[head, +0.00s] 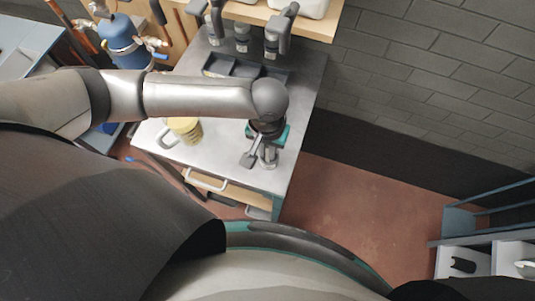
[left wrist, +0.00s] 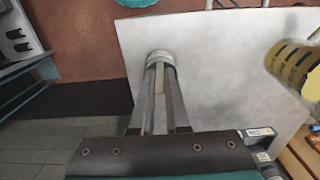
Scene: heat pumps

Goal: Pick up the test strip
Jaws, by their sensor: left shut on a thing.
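My left gripper (head: 262,156) points down over the grey worktop, near its right edge. In the left wrist view its two long fingers (left wrist: 160,80) are close together, shut on a narrow beige strip (left wrist: 160,88), which looks like the test strip. A small silvery round container (left wrist: 160,57) is at the fingertips. I cannot tell whether the strip touches it. The fingers hide much of the strip, and it is too small to make out in the head view. My right gripper is not in view.
A yellow container (head: 184,129) stands left on the worktop (head: 222,150); it also shows in the left wrist view (left wrist: 296,68). A dark tray (head: 232,68) lies at the back. A blue tank (head: 122,42) is at the upper left. Shelving (head: 462,222) stands right, beyond open floor.

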